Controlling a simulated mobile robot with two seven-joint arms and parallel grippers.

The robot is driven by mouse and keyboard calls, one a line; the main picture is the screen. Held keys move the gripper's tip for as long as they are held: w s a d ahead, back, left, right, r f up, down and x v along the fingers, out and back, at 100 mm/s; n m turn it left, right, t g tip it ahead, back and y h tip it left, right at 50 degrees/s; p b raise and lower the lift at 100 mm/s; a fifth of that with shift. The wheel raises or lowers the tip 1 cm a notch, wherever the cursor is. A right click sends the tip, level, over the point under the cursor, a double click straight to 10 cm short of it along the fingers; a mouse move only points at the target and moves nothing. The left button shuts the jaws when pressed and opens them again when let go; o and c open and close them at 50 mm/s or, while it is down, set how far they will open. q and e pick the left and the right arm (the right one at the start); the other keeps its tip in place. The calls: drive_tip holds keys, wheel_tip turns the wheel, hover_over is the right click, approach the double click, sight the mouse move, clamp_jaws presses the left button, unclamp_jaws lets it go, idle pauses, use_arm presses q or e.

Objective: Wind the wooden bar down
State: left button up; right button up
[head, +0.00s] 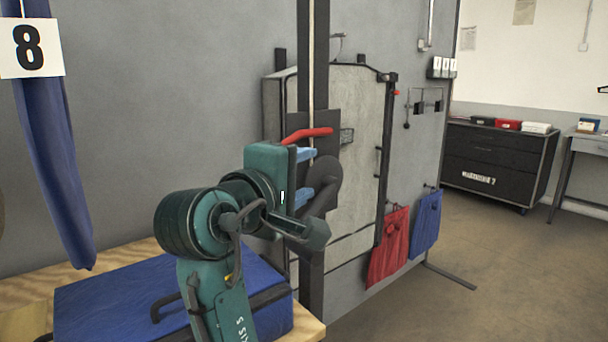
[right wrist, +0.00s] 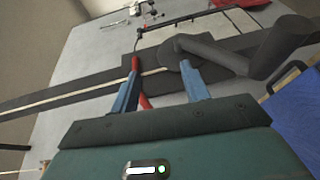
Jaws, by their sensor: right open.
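A dark winch (head: 325,172) is mounted on a dark upright post (head: 313,60) that carries a pale line. A red lever (head: 306,134) sticks out at its top. In the right wrist view, the winch's round hub (right wrist: 178,52) and thick dark crank handle (right wrist: 284,46) lie ahead of my fingers. My right gripper (head: 312,172) is open in front of the winch. In the right wrist view, the red lever (right wrist: 135,68) passes close by the inner side of the left blue finger; I cannot tell if they touch. I cannot make out the wooden bar. My left gripper is not in view.
A blue case (head: 135,295) lies on a wooden bench (head: 22,318) at lower left. A blue cloth (head: 55,150) hangs under a number 8 sign. Red (head: 389,248) and blue (head: 426,222) bags hang on the wall. The floor at right is clear before a black cabinet (head: 495,160).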

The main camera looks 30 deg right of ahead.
clamp_jaws()
idle(0.5)
idle(0.9)
